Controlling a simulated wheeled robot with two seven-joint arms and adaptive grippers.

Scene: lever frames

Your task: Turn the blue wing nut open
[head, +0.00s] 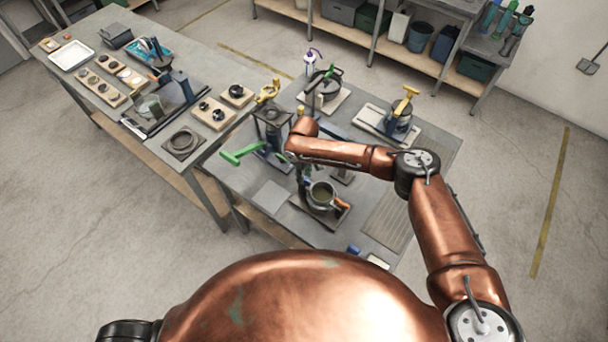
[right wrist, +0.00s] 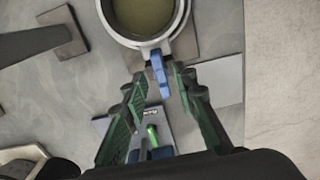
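The blue wing nut (right wrist: 160,74) stands out from the rim of a round grey vessel (right wrist: 179,30) with a dull olive inside, in the right wrist view. My right gripper (right wrist: 160,82) has its two green fingers open, one on each side of the wing nut, with narrow gaps visible. In the head view the vessel (head: 322,194) sits on a dark base on the near table. My right gripper (head: 303,182) hangs beside its left side, partly hidden under my copper arm. I cannot make out the wing nut in the head view. My left gripper is not in view.
The table (head: 268,193) also holds a green-handled fixture (head: 243,151), a yellow-handled fixture (head: 402,110) and a lidded pot (head: 325,84). A small blue item (head: 353,249) lies at the near edge. A ribbed mat (head: 389,220) at the right is clear.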

